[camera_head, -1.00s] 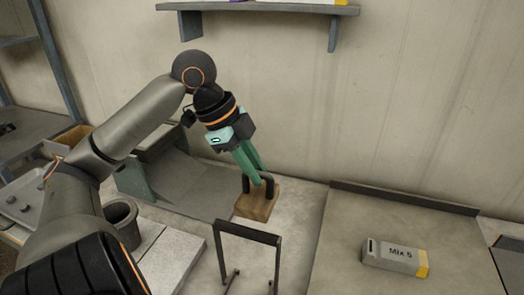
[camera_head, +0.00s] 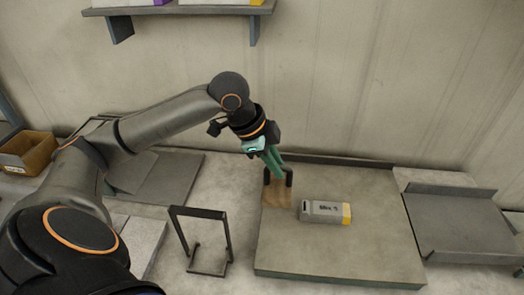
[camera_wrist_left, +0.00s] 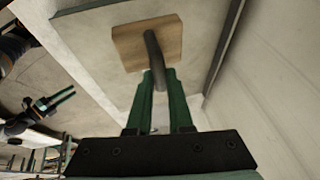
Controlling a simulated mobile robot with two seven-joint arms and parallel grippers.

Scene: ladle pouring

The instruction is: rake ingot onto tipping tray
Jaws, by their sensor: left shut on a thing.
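The ingot (camera_head: 322,212), a grey bar with a yellow end and printed label, lies on a broad grey board (camera_head: 340,258). My left gripper (camera_head: 277,171) is shut on the dark handle of a wooden block, the rake (camera_head: 277,194). The handle and wooden block (camera_wrist_left: 150,42) also show in the left wrist view. The block is at the board's left part, left of the ingot and apart from it; whether it touches the board is unclear. A grey tray (camera_head: 465,228) with raised edges, seemingly the tipping tray, lies right of the board. My right gripper (camera_wrist_left: 52,102) seems to show small in the left wrist view.
A dark upright frame (camera_head: 202,213) stands left of the board. A cardboard box (camera_head: 28,152) is at the far left, and a wall shelf (camera_head: 180,10) hangs above. A low rim (camera_head: 340,162) runs along the board's back edge. The board's front is clear.

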